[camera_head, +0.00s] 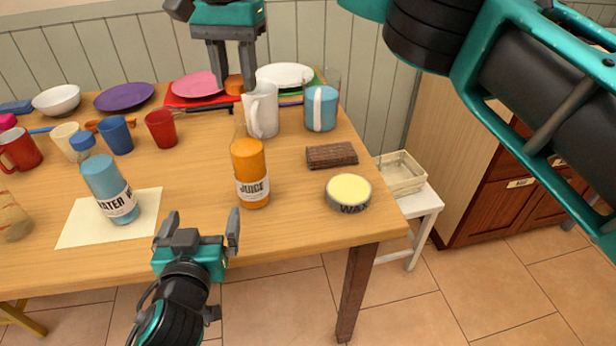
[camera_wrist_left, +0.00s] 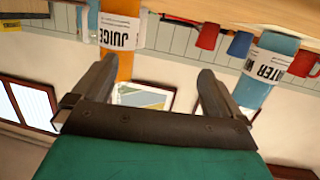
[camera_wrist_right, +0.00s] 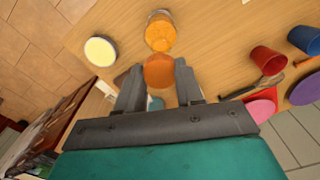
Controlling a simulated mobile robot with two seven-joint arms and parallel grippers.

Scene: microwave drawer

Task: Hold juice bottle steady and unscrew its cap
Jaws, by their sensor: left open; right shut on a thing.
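The orange juice bottle (camera_head: 250,175) stands upright on the table near its front edge, with a clear neck and no cap on top. It also shows in the left wrist view (camera_wrist_left: 120,30) and from above in the right wrist view (camera_wrist_right: 161,30). My right gripper (camera_head: 233,86) is shut on the orange cap (camera_wrist_right: 158,70) and holds it in the air, apart from the bottle. The cap shows between its fingers in the head view. My left gripper (camera_head: 203,230) is open and empty, in front of and left of the bottle, not touching it.
A blue water bottle (camera_head: 108,185) stands on a pale mat (camera_head: 75,232) at the left. A wax tin (camera_head: 348,192), a brown woven block (camera_head: 331,155), a white pitcher (camera_head: 262,112) and a blue mug (camera_head: 321,108) stand right and behind. Cups and plates fill the back.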

